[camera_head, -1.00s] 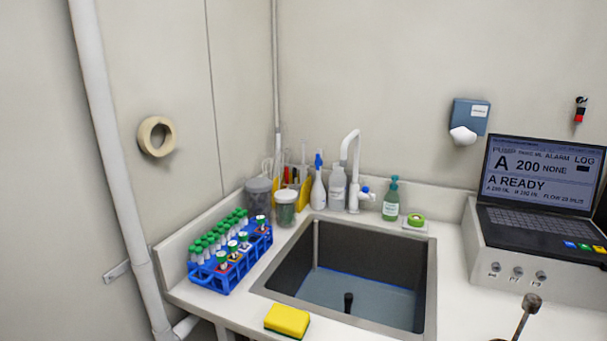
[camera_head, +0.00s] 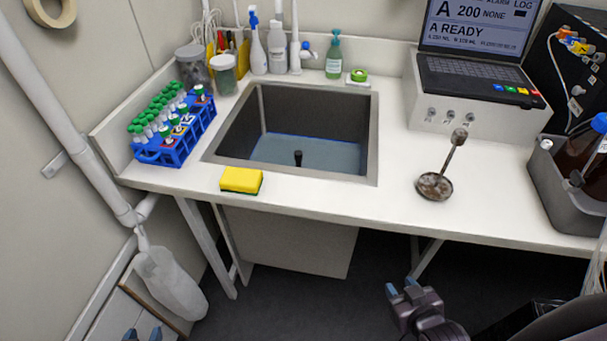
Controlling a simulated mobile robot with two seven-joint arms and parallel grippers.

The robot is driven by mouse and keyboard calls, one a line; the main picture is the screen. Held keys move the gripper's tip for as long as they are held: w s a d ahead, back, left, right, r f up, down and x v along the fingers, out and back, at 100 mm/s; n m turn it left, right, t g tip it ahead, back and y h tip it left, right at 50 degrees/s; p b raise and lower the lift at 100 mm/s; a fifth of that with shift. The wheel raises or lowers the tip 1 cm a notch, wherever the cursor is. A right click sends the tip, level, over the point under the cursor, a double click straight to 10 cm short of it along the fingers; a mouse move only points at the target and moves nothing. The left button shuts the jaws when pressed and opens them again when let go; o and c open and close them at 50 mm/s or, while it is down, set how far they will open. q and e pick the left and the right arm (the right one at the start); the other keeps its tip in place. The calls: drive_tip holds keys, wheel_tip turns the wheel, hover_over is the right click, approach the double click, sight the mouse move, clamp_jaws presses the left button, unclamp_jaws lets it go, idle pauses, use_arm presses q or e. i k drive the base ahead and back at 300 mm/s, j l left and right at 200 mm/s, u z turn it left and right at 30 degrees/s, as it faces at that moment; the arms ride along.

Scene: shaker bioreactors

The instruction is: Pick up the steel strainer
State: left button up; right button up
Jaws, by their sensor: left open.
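The steel strainer (camera_head: 435,186) is on the white counter to the right of the sink. Its round, brownish bowl rests on the counter, and its handle rises up and to the right, ending in a thick knob. My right gripper (camera_head: 402,287) is in front of and below the counter edge, short of the strainer. Its blue-tipped fingers are apart with nothing between them. My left gripper (camera_head: 142,333) shows only its blue fingertips at the bottom left edge, far from the strainer. They are apart, and the rest of it is out of frame.
The sink (camera_head: 370,140) lies left of the strainer, with a yellow sponge (camera_head: 241,180) at its front edge. A blue tube rack (camera_head: 180,145) stands left. A grey box with a laptop (camera_head: 470,75) stands behind the strainer, and a grey tub (camera_head: 565,195) stands right. Counter around the strainer is clear.

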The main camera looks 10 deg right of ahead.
sight(435, 186)
drive_tip(key=z, duration=1.3)
